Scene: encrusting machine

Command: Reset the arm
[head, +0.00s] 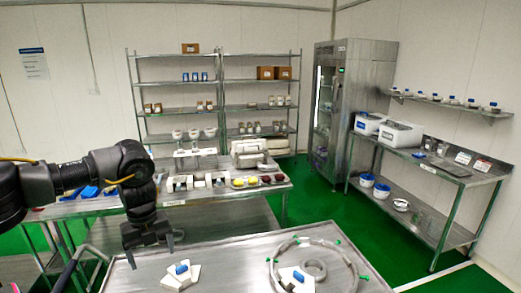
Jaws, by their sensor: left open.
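My left arm comes in from the left in the head view. Its black gripper (151,254) points down above the left end of the near metal table (226,257). The gripper is open, with nothing between its fingers. My right gripper is out of view. White blocks with a blue piece (182,269) lie on the table to the right of the gripper, apart from it. A large ring with green clips (337,247) lies at the table's right, around a smaller grey ring (314,269) and more white pieces (292,277).
A second metal table (178,195) with machines and trays of yellow and dark items stands behind. Shelving racks (176,83), a steel cabinet (355,95) and a right-hand bench (470,178) line the walls. Green floor is free between the tables and the bench.

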